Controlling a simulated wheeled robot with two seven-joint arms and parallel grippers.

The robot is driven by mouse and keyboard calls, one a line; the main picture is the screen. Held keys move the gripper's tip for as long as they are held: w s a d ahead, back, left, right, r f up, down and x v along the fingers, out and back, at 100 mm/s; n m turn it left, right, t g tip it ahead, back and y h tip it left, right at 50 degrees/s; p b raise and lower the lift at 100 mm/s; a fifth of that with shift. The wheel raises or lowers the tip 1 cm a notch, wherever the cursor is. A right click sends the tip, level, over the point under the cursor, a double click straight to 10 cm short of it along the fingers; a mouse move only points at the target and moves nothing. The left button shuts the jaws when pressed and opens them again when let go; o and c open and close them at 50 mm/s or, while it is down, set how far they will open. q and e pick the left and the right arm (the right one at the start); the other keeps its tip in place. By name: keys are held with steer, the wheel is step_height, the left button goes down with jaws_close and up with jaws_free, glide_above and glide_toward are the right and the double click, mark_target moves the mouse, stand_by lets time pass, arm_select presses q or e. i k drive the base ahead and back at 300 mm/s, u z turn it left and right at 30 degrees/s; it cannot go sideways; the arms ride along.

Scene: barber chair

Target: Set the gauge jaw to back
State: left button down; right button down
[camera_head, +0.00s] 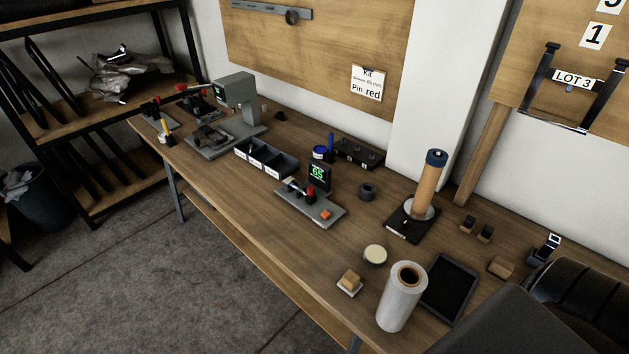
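The gauge (311,208) stands on the wooden bench near the middle of the camera_head view. It has a flat grey base, an upright dark display (319,176) with a green 65, a red-topped part (310,194) on the base and an orange button (326,215) at its right end. Small dark and light jaw parts (294,187) sit left of the red part; their exact setting is too small to read. My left gripper is not in view. A dark shape (545,250) at right may be my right gripper, well apart from the gauge; its fingers are unclear.
Behind the gauge are a divided tray (267,160) and a grey bench machine (237,102). A spindle stand (428,190), white roll (400,300), dark tablet-like tray (449,287) and round cream tin (375,255) stand to its right. The bench in front is clear.

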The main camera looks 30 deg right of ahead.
mark_target(311, 198)
steer(key=u, duration=0.05)
steer(key=k, duration=0.5)
steer(key=u, duration=1.85)
steer(key=i, duration=1.6)
steer(key=z, duration=2.5)
